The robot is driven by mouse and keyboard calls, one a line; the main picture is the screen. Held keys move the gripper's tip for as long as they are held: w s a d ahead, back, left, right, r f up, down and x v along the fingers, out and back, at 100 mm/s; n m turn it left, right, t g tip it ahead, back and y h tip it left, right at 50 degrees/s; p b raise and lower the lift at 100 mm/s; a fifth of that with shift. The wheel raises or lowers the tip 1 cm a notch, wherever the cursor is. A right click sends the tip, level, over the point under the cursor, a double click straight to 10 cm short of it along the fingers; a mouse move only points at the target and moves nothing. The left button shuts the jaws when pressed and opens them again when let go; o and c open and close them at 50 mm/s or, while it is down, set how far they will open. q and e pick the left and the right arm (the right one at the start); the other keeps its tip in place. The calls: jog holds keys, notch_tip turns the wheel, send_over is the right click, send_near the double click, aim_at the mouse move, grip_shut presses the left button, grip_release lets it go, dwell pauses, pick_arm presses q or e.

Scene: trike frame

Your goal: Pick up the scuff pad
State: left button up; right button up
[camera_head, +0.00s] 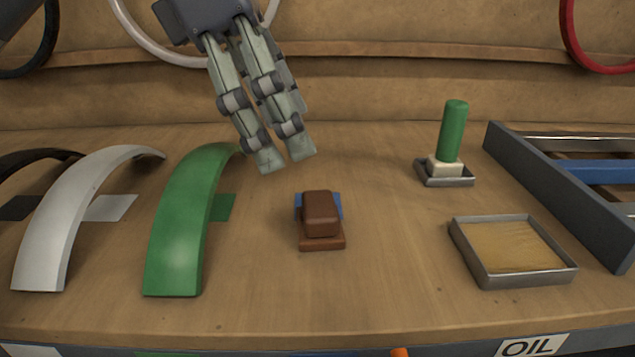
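The scuff pad appears to be the brown block (320,215) with a raised brown grip on a flat base. It sits near the middle of the wooden bench, over a blue patch (337,206). My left gripper (285,158) comes in from the upper left and hangs behind and to the left of the pad, apart from it. Its long grey fingers point down and to the right, with nothing seen between them. One finger is mostly hidden behind the others, so its opening cannot be judged. My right gripper is not in view.
Green (180,225), white (70,210) and black (35,158) curved fenders stand at the left. At the right are a green-handled tool (453,135) in a small holder, a shallow metal tray (513,250) and a dark frame rack (555,190). The bench around the pad is clear.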

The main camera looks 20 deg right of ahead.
aim_at(317, 203)
pick_arm(q)
jog(key=x, duration=0.4)
jog(key=shift+s, duration=0.3)
jog(key=shift+d+f, duration=0.15)
jog(key=shift+f, duration=0.25)
jog(key=shift+d+f, duration=0.1)
jog(key=shift+f, duration=0.15)
jog(key=x, duration=0.2)
jog(key=p+x, duration=0.1)
jog(key=shift+f, duration=0.45)
jog(key=shift+s+d+f+p, duration=0.1)
jog(key=shift+f+p, duration=0.2)
jog(key=shift+f, duration=0.05)
jog(key=shift+d+f, duration=0.1)
jog(key=shift+f, duration=0.1)
jog(key=c, duration=1.2)
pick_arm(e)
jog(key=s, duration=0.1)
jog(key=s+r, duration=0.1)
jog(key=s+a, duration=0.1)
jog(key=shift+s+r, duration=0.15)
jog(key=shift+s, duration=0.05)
